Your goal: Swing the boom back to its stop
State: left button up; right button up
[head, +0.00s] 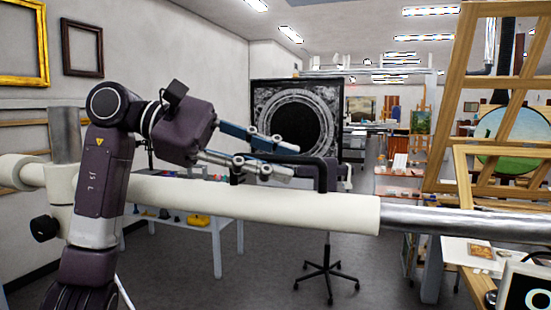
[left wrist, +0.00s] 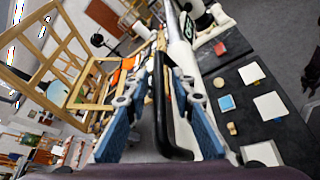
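The boom (head: 250,205) is a thick cream tube crossing the head view, with a bare metal rod (head: 460,222) extending from its right end. A black bracket handle (head: 325,172) stands on top of the boom. My left gripper (head: 293,160) is open at the handle, one finger above its bar and one below. In the left wrist view, the black handle (left wrist: 160,95) runs between the two blue fingers, with a visible gap at the left finger; contact on the right cannot be told. The boom's stop cannot be made out. My right gripper is not in view.
A clamp with a black knob (head: 44,228) joins the boom to a metal post (head: 65,135) at left. A wooden easel (head: 465,100) stands at right, near the rod. A low white table (head: 217,240) is behind the boom. Open floor shows below the boom.

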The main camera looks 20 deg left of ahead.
pick_arm(q)
grip_shut()
jog(key=w+a+n+t+y+p, duration=0.1)
jog(key=w+a+n+t+p, duration=0.1)
jog(key=w, duration=1)
jog(key=n+t+p, duration=0.1)
jog(key=t+p, duration=0.1)
jog(key=p, duration=0.1)
jog(key=shift+w+r+y, duration=0.3)
jog(key=shift+w, duration=0.1)
jog(key=shift+o, duration=0.7)
grip_release()
jog(key=shift+w+f, duration=0.1)
jog(key=shift+o, duration=0.4)
jog(key=shift+w+a+f, duration=0.1)
jog(key=shift+w+f, duration=0.1)
jog(key=shift+w, duration=0.05)
jog(key=v, duration=1.2)
